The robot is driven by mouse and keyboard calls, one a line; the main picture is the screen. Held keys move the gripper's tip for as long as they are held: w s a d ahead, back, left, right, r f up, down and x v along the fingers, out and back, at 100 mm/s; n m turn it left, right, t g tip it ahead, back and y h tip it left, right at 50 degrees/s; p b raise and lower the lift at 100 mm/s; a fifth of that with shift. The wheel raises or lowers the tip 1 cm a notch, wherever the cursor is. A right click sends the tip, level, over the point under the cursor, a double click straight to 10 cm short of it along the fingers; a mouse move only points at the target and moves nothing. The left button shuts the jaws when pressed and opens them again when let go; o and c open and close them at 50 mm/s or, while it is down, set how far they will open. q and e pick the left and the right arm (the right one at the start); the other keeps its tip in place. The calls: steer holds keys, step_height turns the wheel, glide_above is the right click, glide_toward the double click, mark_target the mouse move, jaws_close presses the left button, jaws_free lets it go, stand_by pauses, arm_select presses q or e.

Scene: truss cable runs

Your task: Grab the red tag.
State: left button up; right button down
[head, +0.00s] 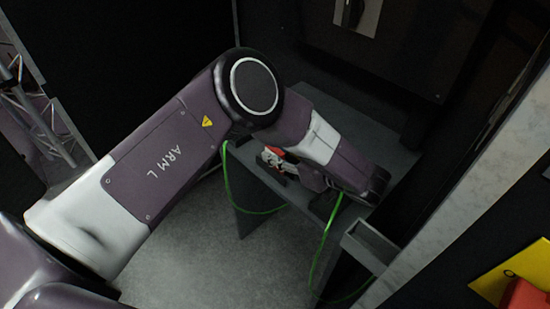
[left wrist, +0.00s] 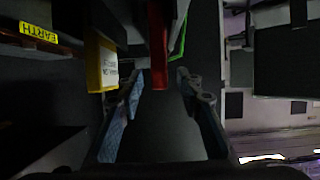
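The red tag (left wrist: 158,45) hangs from the top of the left wrist view as a narrow red strip. Its lower end lies between the fingertips of my left gripper (left wrist: 161,80), with a visible gap on each side. The gripper is open, with blue pads showing on its left finger. In the head view, a small red patch (head: 273,152), likely the tag, shows beside my left gripper (head: 277,161) over the grey bench, partly hidden by it. My right gripper is in neither view.
A yellow-edged tag with print (left wrist: 101,63) hangs close left of the left finger. A green cable (head: 258,210) drapes over the grey bench (head: 244,184). A yellow panel (head: 510,270) is at lower right. Open floor lies left of the bench.

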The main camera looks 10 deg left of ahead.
arm_select(q)
steer(key=shift+x, duration=1)
jaws_close()
